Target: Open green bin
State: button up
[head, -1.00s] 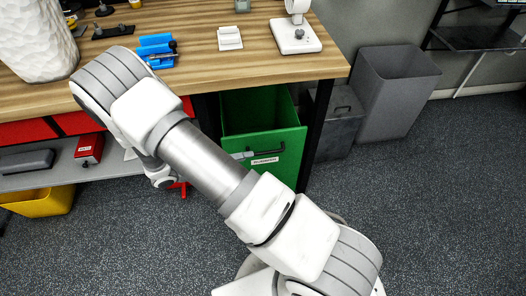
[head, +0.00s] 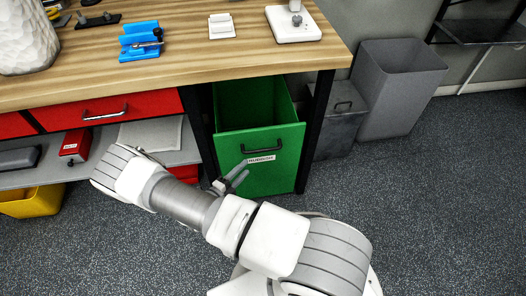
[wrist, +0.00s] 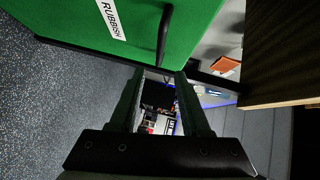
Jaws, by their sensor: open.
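The green bin (head: 273,179) is pulled out from under the right end of the wooden workbench, and its open top shows a dark green inside. Its front carries a black bar handle (head: 262,147) and a white label (head: 261,160) reading RUBBISH. My gripper (head: 238,178) is open and empty, just in front of the bin's front, below and left of the handle. In the wrist view the spread fingers (wrist: 160,76) have nothing between them. The handle (wrist: 164,36) and the green front (wrist: 70,22) lie beyond the fingertips, apart from them.
The wooden workbench (head: 190,75) has a dark leg (head: 317,130) right of the bin. A grey lidded bin (head: 338,125) and a tall grey open bin (head: 397,90) stand further right. A red drawer (head: 125,106) and a yellow bin (head: 32,203) are left. Floor at right is clear.

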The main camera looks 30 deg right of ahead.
aim_at(263, 150)
jog(key=b+x, duration=0.2)
jog(key=x, duration=1)
jog(key=shift+w+d, duration=0.15)
grip_shut()
jog(key=shift+r, duration=0.1)
dwell(0.8)
